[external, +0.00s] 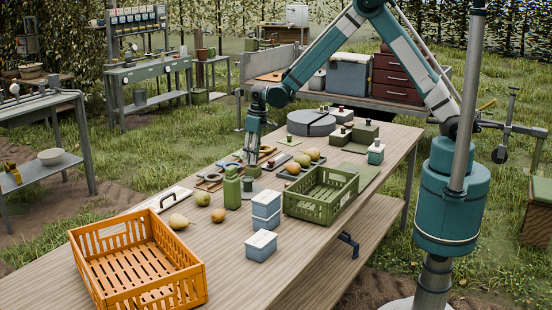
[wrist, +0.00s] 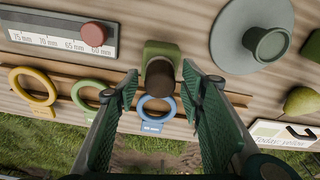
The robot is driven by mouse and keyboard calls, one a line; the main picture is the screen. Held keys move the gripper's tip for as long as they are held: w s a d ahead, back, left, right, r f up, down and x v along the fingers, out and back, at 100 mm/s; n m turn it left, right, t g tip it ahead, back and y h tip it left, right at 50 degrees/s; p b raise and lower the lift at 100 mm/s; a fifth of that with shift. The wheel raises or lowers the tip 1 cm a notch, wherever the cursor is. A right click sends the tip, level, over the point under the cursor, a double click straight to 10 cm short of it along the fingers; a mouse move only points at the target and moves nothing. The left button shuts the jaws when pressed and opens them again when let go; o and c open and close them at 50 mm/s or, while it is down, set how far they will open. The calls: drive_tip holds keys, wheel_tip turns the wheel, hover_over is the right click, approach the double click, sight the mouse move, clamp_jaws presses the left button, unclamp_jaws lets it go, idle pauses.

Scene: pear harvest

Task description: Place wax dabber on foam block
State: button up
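My gripper (external: 251,153) points down over the far left edge of the wooden table. In the wrist view my gripper (wrist: 159,88) is open, with its two green-padded fingers apart. A dark brown upright cylinder (wrist: 160,78) on a green block-like base (wrist: 161,49) shows between the fingertips; it looks like the wax dabber, but I cannot be sure. No contact with the fingers is visible. I cannot tell for certain which thing is the foam block; a green block with a dark knob (external: 365,133) stands farther back on the table.
Yellow (wrist: 33,86), green (wrist: 91,95) and blue (wrist: 156,110) rings lie close by. A grey disc (wrist: 234,53) and a marked gauge with a red knob (wrist: 93,34) flank the cylinder. An orange crate (external: 188,272), a green crate (external: 305,207) and blue-grey boxes (external: 261,246) occupy the table.

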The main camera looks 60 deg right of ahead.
drive_tip(key=shift+r, duration=0.1)
wheel_tip(320, 180, up, 12)
drive_tip(key=s, duration=0.1)
drive_tip(key=shift+s+d+p, duration=0.15)
drive_tip(key=shift+s+p, duration=0.05)
drive_tip(key=shift+p, duration=0.2)
idle(0.4)
drive_tip(key=shift+r, duration=0.1)
idle(0.6)
drive_tip(key=s+d+r+t, duration=0.1)
drive_tip(key=s+d+r, duration=0.2)
drive_tip(key=s+r, duration=0.35)
drive_tip(key=s+d+r+m+t, duration=0.1)
drive_tip(key=s+d+r, duration=0.2)
drive_tip(key=s+r, duration=0.35)
drive_tip(key=s+d+r+t, duration=0.1)
drive_tip(key=s+d+r, duration=0.2)
drive_tip(key=s+r, duration=0.3)
drive_tip(key=s+d+t, duration=0.1)
drive_tip(key=s+d, duration=0.2)
drive_tip(key=s, duration=0.9)
drive_tip(key=s+d+m+t, duration=0.1)
drive_tip(key=s+d, duration=0.2)
drive_tip(key=s, duration=0.9)
drive_tip(key=shift+s+d+f+t, duration=0.25)
drive_tip(key=shift+s+d+t, duration=0.1)
drive_tip(key=shift+s+t, duration=0.05)
